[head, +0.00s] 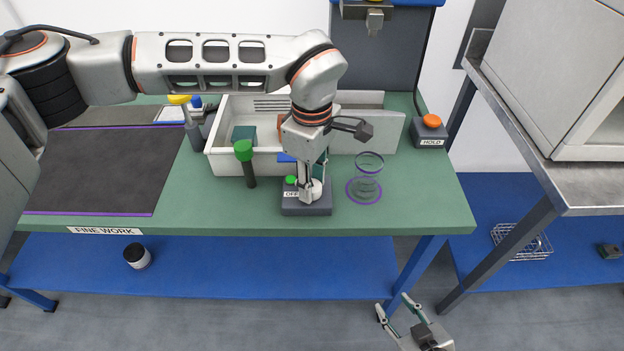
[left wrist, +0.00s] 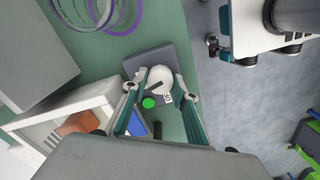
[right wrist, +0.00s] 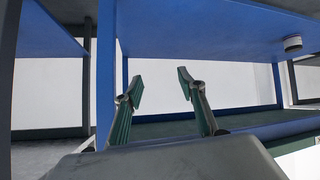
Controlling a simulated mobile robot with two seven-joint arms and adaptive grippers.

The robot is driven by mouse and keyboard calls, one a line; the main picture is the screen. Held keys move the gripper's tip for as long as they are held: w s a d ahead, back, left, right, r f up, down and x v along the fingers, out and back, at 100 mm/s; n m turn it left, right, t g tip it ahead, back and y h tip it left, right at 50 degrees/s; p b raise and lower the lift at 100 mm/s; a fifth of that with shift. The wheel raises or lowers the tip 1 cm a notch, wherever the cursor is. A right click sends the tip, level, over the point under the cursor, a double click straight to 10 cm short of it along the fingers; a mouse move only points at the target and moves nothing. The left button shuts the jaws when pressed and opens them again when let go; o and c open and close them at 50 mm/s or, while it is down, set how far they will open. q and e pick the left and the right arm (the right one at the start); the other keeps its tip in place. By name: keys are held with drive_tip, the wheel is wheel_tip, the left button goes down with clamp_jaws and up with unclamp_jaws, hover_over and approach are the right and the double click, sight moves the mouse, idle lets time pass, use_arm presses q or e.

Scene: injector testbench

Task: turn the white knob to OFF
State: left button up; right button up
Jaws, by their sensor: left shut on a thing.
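The white knob (head: 316,188) sits on a small dark grey box (head: 319,210) at the front edge of the green bench. The box carries a green lamp (head: 291,180) and a label reading OFF (head: 291,194). My left gripper (head: 309,190) reaches down and is shut on the knob. In the left wrist view its fingers (left wrist: 156,93) flank the white knob (left wrist: 160,78), which bears a dark pointer line. A small label (left wrist: 167,98) beside it is hard to read. My right gripper (head: 392,306) is open and empty, low in front of the bench.
A glass-like cylinder (head: 369,166) stands in a purple ring right of the box. A green-topped tool (head: 245,160) stands to its left. A white bin (head: 232,165) lies behind, and an orange HOLD button (head: 432,121) is at the back right. The dark mat (head: 100,170) is clear.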

use_arm(q)
drive_tip(key=shift+r+n, duration=0.1)
drive_tip(key=shift+n, duration=0.9)
drive_tip(key=n+p, duration=0.1)
drive_tip(key=n, duration=0.1)
drive_tip(key=shift+n, duration=1.3)
drive_tip(key=n, duration=0.4)
drive_tip(key=shift+p, duration=0.4)
drive_tip(key=shift+n, duration=2.1)
drive_tip(key=o, duration=1.1)
